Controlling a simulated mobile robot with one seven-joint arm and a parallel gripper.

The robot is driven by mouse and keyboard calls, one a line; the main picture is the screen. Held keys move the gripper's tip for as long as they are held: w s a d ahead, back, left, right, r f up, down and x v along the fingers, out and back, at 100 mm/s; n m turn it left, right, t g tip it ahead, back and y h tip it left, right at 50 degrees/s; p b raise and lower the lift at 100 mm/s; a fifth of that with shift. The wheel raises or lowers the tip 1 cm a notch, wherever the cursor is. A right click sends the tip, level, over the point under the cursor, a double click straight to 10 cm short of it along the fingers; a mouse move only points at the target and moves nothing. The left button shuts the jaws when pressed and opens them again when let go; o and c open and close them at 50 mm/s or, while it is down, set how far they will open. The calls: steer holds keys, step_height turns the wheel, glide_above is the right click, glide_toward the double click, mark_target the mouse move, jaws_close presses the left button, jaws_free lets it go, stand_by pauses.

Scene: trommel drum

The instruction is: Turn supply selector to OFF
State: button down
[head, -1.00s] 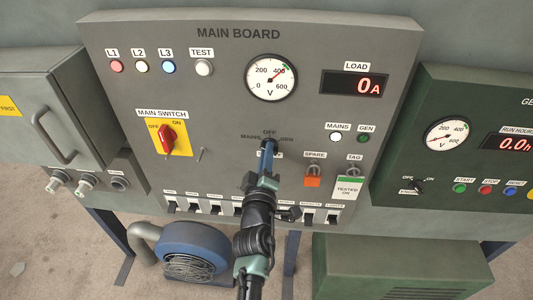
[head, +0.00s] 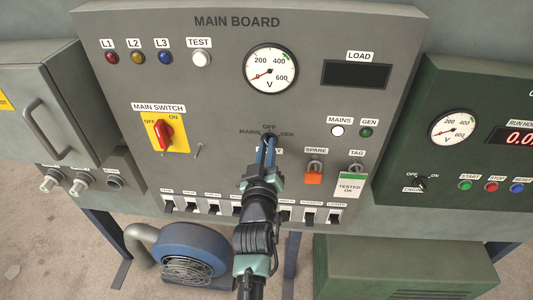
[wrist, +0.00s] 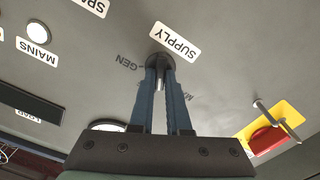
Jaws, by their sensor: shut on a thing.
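The supply selector (head: 268,138) is a small dark knob on the main board (head: 225,80), with MAINS marked at left, OFF above and GEN at right. In the head view its handle appears to point up toward OFF, though my fingers partly cover it. My gripper (head: 268,143) is shut on the selector. In the wrist view the two blue fingers (wrist: 160,72) reach the dark knob (wrist: 158,60) beside the SUPPLY label (wrist: 175,41). The OFF mark is hidden behind the fingers in the wrist view.
An orange padlock (head: 314,174) and a TESTED OK tag (head: 349,185) hang at right. A row of breakers (head: 214,208) runs below.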

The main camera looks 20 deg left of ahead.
steer(key=m+b, duration=0.3)
steer(key=m, duration=0.2)
steer(key=shift+d+f, duration=0.1)
steer(key=shift+b, duration=0.3)
stand_by(0.4)
steer(key=c, duration=0.9)
jaws_free()
steer(key=b+v, duration=0.2)
steer(key=v, duration=1.1)
steer(key=shift+r, duration=0.25)
